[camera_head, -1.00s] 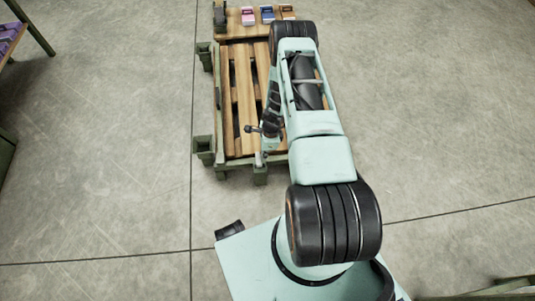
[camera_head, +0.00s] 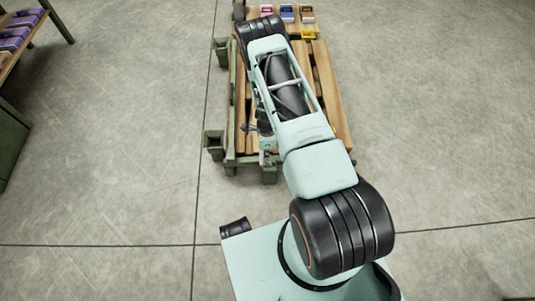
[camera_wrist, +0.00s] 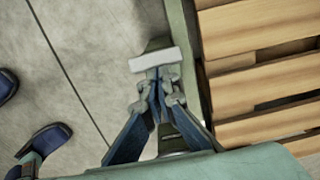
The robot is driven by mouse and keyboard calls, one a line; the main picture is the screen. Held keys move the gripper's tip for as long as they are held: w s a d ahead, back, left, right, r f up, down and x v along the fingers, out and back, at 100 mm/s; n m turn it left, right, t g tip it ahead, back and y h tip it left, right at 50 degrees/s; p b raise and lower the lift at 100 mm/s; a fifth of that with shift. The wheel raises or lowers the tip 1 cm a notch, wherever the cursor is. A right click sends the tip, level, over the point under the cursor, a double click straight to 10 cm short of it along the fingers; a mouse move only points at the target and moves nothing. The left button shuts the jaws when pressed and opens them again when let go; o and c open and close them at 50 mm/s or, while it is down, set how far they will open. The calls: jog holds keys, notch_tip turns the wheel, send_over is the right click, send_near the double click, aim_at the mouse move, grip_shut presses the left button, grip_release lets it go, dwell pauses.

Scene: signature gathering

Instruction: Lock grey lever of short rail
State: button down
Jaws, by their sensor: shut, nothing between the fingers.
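A light grey bar (camera_wrist: 155,60) lies across a green bracket beside the long green rail (camera_wrist: 184,45) of the pallet cart in the wrist view. It may be the grey lever; I cannot tell for sure. My gripper (camera_wrist: 157,84) is shut and empty, its fingertips just below the bar in the picture. I cannot tell whether they touch it. In the head view my arm covers part of the cart, and the gripper is hard to make out near its front left corner. The cart's short front rail (camera_head: 245,161) is partly visible there.
The cart carries wooden slats (camera_wrist: 250,92). Green brackets stick out on its left side, one at the front (camera_head: 213,144). Coloured boxes (camera_head: 287,13) sit on wood at the back. A table with purple boxes (camera_head: 14,40) stands at the far left. The floor between is clear.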

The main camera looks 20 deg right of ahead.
jog(key=shift+w+a, duration=0.2)
jog(key=shift+a, duration=0.35)
notch_tip(320, 180, up, 12)
jog(key=d+p, duration=0.2)
jog(key=p, duration=0.1)
jog(key=shift+s+d+f, duration=0.2)
jog(key=shift+s+d, duration=0.1)
jog(key=shift+s, duration=0.1)
